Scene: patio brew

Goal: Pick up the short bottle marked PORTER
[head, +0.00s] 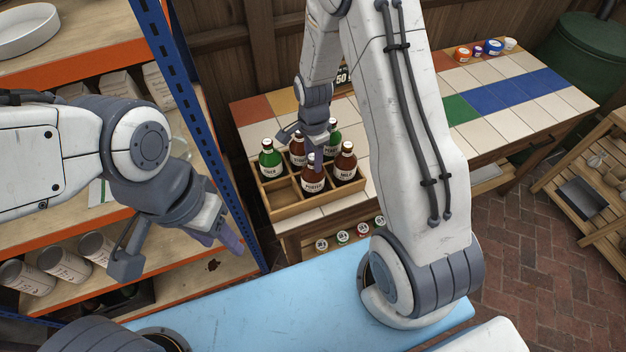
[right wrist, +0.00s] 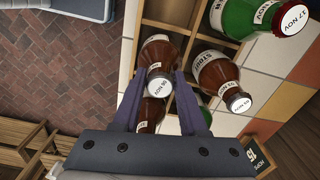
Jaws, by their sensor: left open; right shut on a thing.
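The brown bottle marked PORTER (head: 313,184) stands upright in the front row of a wooden crate (head: 302,207) on the tiled counter. My right gripper (head: 316,150) reaches down over it and is shut on its neck. In the right wrist view the same bottle (right wrist: 158,55), with a white dated cap, is between the two fingers of my right gripper (right wrist: 160,90). The bottle appears to be still in its compartment; its base is hidden. My left gripper (head: 222,228) is open and empty, beside the blue shelf post, away from the crate.
The crate also holds a green bottle (head: 270,160), a brown bottle (head: 298,150), another green bottle (head: 334,135) and a brown MILD bottle (head: 345,163), close around my right gripper. A front-left compartment is empty. Shelves (head: 120,215) with cans crowd my left arm.

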